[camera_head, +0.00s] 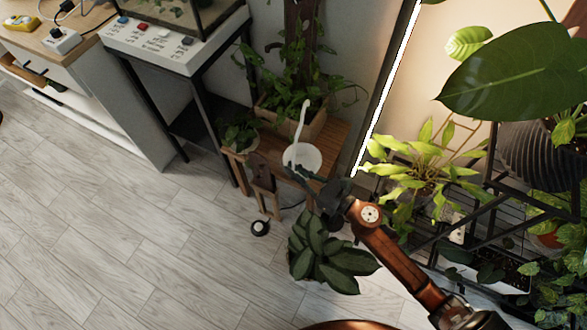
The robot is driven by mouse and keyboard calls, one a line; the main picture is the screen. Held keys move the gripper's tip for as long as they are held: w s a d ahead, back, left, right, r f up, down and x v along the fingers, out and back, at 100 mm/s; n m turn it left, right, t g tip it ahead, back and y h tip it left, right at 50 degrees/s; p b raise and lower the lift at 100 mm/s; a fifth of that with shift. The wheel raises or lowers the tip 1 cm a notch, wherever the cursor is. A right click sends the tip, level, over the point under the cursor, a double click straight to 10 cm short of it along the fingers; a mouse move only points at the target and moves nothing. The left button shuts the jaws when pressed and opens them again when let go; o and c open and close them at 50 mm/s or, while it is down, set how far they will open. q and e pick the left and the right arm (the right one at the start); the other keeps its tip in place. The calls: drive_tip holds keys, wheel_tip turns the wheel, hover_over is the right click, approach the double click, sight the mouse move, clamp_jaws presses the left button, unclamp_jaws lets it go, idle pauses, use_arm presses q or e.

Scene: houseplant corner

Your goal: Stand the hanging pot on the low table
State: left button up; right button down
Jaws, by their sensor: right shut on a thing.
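The hanging pot (303,156) is white and round, with a tall curved hook rising from it. It is at the front part of the low wooden table (334,146) in the head view. My right gripper (308,178) comes in from the lower right and is shut on the pot at its near lower side. The pot looks upright. I cannot tell whether its base touches the tabletop, since the gripper hides its underside. My left gripper is not in view.
A leafy plant in a wooden planter (313,127) fills the table's back. A small potted plant (240,134) stands at its left. Shelved plants crowd the right.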

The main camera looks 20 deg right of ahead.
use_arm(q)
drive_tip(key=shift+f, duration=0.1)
use_arm(e)
drive_tip(key=shift+f, duration=0.15)
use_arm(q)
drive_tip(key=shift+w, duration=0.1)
use_arm(e)
drive_tip(key=c, duration=2.1)
unclamp_jaws()
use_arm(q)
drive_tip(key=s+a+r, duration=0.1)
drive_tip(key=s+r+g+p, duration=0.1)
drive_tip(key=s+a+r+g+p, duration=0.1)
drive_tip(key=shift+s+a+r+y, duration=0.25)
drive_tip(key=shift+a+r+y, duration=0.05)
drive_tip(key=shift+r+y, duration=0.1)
use_arm(e)
drive_tip(key=v, duration=1.2)
drive_tip(key=shift+d, duration=0.1)
